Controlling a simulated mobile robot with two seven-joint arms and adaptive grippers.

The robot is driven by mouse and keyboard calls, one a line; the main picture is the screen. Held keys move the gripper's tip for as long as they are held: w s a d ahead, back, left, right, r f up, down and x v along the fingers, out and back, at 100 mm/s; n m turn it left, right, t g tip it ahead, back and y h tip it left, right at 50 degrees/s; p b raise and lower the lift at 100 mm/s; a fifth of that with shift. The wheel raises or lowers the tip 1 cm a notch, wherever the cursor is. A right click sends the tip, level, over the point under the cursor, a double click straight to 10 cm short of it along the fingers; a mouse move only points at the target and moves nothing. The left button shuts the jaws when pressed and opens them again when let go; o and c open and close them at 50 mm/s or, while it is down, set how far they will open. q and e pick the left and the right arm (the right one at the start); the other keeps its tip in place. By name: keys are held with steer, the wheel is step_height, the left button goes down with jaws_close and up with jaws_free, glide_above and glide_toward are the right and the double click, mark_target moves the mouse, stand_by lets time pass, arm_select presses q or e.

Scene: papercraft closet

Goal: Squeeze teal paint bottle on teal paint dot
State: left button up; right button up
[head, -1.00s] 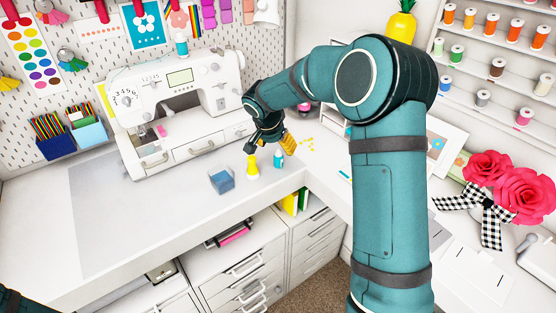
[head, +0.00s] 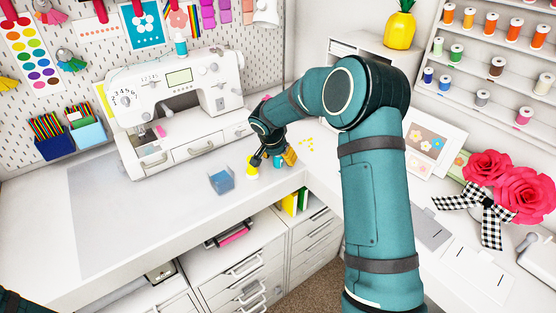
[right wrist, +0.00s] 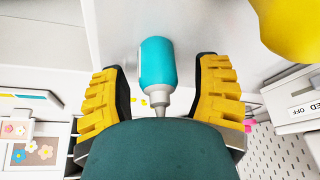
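The teal paint bottle (right wrist: 157,62) has a grey nozzle. In the right wrist view it lies between the two yellow-padded fingers of my right gripper (right wrist: 161,70), with gaps on both sides. The gripper is open around it. In the head view my right gripper (head: 276,157) is low over the desk's inner corner, just right of the yellow bottle (head: 252,169), and mostly hides the teal bottle. I cannot make out a teal paint dot on the work surface. My left gripper is out of view.
Small yellow pieces (head: 306,142) lie to the right, and a flower card (head: 425,145) stands farther right. The left desk area (head: 130,220) is clear.

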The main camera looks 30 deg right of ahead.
steer(key=c, duration=0.7)
step_height(320, 180, up, 10)
steer(key=shift+p, duration=0.45)
steer(key=o, duration=0.3)
jaws_close()
